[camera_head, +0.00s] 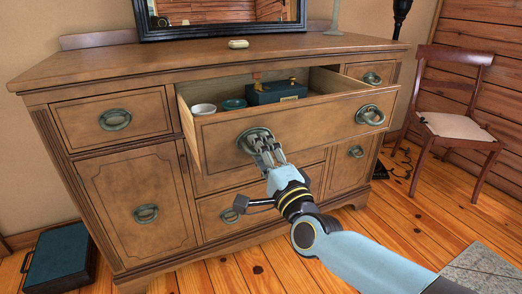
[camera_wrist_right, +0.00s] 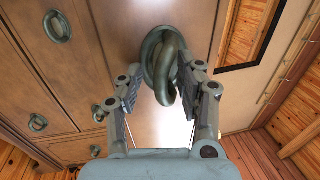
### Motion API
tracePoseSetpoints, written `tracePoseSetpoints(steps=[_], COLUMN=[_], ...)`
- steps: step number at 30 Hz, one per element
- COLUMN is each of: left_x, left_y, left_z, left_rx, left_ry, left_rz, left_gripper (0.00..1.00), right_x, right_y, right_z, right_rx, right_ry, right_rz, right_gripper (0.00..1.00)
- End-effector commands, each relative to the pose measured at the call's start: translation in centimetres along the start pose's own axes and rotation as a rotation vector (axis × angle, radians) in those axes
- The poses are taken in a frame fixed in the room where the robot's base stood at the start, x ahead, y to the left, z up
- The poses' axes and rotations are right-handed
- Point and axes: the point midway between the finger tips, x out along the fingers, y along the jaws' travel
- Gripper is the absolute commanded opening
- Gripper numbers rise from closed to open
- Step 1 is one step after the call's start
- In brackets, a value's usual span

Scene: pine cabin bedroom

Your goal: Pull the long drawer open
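The long drawer (camera_head: 300,123) of the wooden dresser is pulled well out. It has two ring handles; the left ring handle (camera_head: 254,139) is at my right gripper (camera_head: 264,150). In the right wrist view, the ring handle (camera_wrist_right: 163,60) hangs between the two fingers of the right gripper (camera_wrist_right: 166,78). The fingers stand apart with gaps on both sides of the ring, so they look open. The right ring handle (camera_head: 370,115) is free. Inside the drawer are a white bowl (camera_head: 203,109), a teal bowl (camera_head: 234,104) and a dark teal box (camera_head: 277,92). My left gripper is out of view.
The dresser top (camera_head: 200,52) holds a dark-framed mirror (camera_head: 215,32) and a small pale dish (camera_head: 238,44). A chair (camera_head: 453,118) stands at right, a teal case (camera_head: 60,257) on the floor at left. Wooden floor lies open in front.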

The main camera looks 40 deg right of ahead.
Motion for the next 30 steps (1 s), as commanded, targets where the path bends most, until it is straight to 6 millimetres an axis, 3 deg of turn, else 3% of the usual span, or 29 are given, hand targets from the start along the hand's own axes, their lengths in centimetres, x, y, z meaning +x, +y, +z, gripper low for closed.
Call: tracePoseSetpoints(steps=[8, 21, 30], left_x=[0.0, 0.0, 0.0], left_y=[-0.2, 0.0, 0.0], left_z=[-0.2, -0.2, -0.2], left_rx=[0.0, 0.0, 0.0], left_ry=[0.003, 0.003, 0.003], left_rz=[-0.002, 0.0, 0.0], left_gripper=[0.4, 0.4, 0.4], right_x=[-0.7, -9.7, -12.0], right_y=[-0.2, -0.1, -0.1], right_z=[0.0, 0.0, 0.0], right_rx=[0.0, -0.001, 0.0], right_ry=[0.001, 0.001, 0.0], right_rz=[-0.005, -0.001, -0.002], right_gripper=[0.36, 0.36, 0.36])
